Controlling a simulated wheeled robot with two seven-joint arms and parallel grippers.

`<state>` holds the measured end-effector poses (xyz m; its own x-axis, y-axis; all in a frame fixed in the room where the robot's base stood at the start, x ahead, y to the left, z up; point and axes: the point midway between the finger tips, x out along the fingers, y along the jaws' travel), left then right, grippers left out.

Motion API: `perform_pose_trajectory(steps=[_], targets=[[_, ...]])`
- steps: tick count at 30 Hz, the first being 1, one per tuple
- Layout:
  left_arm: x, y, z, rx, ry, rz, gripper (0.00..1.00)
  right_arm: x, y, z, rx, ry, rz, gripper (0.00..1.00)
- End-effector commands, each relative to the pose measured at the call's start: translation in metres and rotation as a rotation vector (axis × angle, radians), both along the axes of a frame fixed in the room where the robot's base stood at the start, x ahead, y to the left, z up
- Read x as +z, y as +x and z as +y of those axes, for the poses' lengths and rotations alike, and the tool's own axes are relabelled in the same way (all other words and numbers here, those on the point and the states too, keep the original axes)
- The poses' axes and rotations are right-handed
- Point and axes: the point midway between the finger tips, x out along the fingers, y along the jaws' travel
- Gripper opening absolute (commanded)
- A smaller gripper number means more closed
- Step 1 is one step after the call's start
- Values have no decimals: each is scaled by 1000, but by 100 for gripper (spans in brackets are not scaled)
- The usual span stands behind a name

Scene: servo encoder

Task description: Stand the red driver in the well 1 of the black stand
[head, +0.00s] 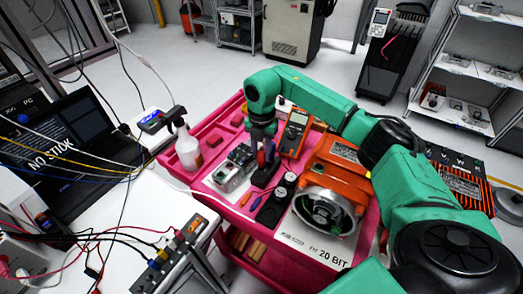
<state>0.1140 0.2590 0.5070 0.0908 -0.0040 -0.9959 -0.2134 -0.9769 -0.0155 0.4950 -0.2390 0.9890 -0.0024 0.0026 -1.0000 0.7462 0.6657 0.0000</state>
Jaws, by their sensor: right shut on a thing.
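My right gripper (263,155) points down over the pink cart top and is shut on a narrow thing, seemingly the red driver; little of it shows between the fingers. The black stand (272,212) is on the cart just below and right of the gripper, with round wells along its top. The gripper is above and behind the stand, apart from it. I cannot tell the well numbers at this size. My left gripper is not in view.
A silver device (231,174) lies left of the gripper, and a spray bottle (187,150) stands farther left. An orange multimeter (295,133) is behind right. A large orange motor (335,190) crowds the right. Small drivers (257,202) lie left of the stand.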

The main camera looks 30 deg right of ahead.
Motion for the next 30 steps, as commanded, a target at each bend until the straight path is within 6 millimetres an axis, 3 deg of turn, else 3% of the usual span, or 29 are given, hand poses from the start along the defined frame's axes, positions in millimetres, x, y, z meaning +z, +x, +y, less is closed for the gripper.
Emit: perform_pose_trajectory(steps=[12, 13, 15, 30], targets=[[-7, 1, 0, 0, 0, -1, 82, -11, 0, 0, 0, 0, 0, 0], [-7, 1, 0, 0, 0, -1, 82, -11, 0, 0, 0, 0, 0, 43], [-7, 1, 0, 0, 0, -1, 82, -11, 0, 0, 0, 0, 0, 70], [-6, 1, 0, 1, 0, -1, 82, -11, 0, 0, 0, 0, 0, 65]])
